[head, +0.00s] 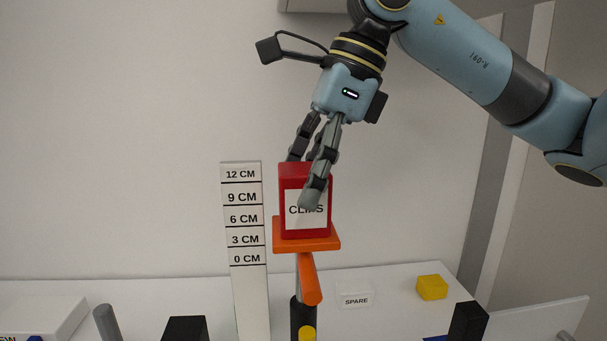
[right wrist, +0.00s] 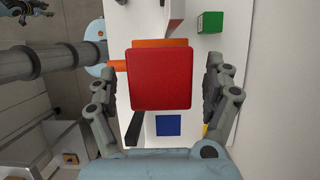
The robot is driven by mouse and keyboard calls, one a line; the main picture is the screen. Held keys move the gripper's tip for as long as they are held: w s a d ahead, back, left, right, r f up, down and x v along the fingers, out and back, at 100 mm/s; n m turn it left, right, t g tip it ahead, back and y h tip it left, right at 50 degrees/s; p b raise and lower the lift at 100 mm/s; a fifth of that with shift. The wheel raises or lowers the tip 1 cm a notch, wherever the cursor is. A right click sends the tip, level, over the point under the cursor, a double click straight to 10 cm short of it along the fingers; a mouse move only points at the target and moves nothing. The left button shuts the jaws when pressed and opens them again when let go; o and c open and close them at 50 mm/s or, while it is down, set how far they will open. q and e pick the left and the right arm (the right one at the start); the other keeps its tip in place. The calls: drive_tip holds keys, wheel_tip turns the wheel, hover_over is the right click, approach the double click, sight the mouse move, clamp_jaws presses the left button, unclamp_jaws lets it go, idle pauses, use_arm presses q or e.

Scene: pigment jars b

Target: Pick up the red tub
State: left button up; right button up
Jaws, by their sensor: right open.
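The red tub (head: 290,172), with a white "CLIPS" label, stands upright on a small orange platform (head: 306,245) on a post. In the right wrist view, the tub's red top (right wrist: 160,78) fills the middle. My right gripper (head: 305,182) is open and reaches down from above around the tub. In the head view one finger crosses in front of the label and the other is partly hidden behind the tub. In the right wrist view the fingers flank the tub with gaps on both sides. What looks like my left gripper (right wrist: 35,9) shows small at the top left there.
A height scale (head: 241,215) marked 0 to 12 cm stands just left of the tub. A yellow block (head: 432,287) and a "SPARE" label (head: 356,300) lie to the right on the white table. A green block (right wrist: 210,22) and a blue square (right wrist: 168,125) show below.

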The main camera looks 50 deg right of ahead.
drive_tip(key=shift+w+a+f, duration=0.15)
drive_tip(key=shift+f, duration=0.45)
drive_tip(key=shift+c, duration=0.3)
drive_tip(key=c, duration=1.2)
